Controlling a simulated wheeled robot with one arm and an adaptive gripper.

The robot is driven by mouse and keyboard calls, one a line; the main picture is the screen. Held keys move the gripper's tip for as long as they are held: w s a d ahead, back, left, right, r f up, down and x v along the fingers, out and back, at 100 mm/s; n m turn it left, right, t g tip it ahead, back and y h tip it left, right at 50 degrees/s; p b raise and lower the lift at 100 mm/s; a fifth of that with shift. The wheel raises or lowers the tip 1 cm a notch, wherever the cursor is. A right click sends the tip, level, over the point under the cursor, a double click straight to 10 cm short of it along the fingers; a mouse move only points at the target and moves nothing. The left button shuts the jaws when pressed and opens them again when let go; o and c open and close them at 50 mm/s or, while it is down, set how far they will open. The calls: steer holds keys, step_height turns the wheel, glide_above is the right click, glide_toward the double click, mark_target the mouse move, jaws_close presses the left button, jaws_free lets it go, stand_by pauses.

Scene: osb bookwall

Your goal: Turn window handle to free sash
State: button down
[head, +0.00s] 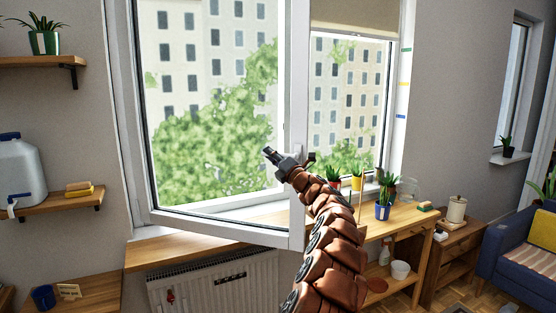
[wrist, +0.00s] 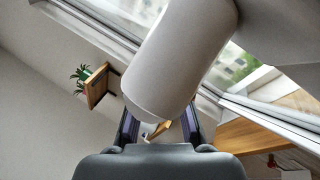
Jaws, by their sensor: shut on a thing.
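The window sash (head: 297,200) is a white frame with a large pane. It stands swung inward, its right stile and lower rail out over the wooden sill. The window handle (wrist: 180,60) is a thick pale grey bar, large and close in the wrist view, running down between the fingers. In the head view, a small white part of it shows at the stile (head: 299,153) beside my gripper (head: 269,154). My gripper is shut on the handle; both dark fingers also show in the wrist view (wrist: 160,130). The exact finger contact is partly hidden.
The wooden sill (head: 180,248) runs under the sash above a radiator (head: 225,285). Potted plants (head: 383,208) stand on the desk to the right. Shelves (head: 62,200) with a water canister (head: 18,170) are on the left wall. A blue sofa (head: 505,255) is far right.

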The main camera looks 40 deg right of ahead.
steer(key=shift+r, duration=0.15)
steer(key=c, duration=1.1)
jaws_free()
steer(key=shift+s, duration=0.15)
steer(key=shift+v, duration=5.9)
